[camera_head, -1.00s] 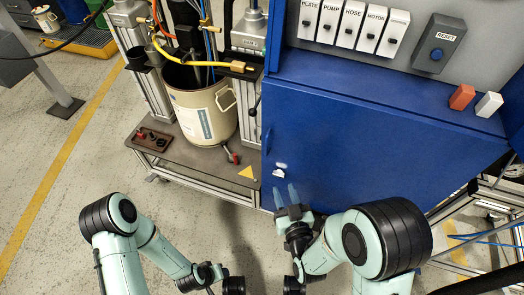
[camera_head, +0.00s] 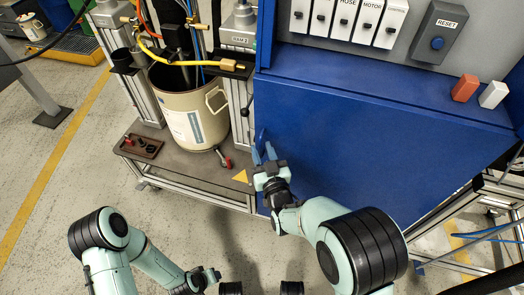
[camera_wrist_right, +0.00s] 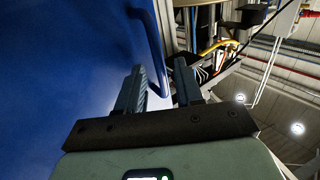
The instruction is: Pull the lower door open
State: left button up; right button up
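The lower door (camera_head: 370,150) is the large blue front panel of the cabinet, and it looks shut. Its blue bar handle (camera_wrist_right: 152,50) shows in the right wrist view, ahead of my fingers near the door's edge. My right gripper (camera_head: 264,147) is at the door's left edge in the head view. In the right wrist view, its two fingers (camera_wrist_right: 160,84) are apart with nothing held between them. The handle seems to be beyond the fingertips; contact cannot be made out.
A beige drum (camera_head: 190,110) stands on a metal cart (camera_head: 185,168) just left of the cabinet, close to my right gripper. Above the door are a blue ledge (camera_head: 370,82), labelled switches and a reset box (camera_head: 437,32). The floor in front is clear.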

jog(key=shift+w+a, duration=0.1)
jog(key=shift+w, duration=0.15)
grip_shut()
dwell(1.4)
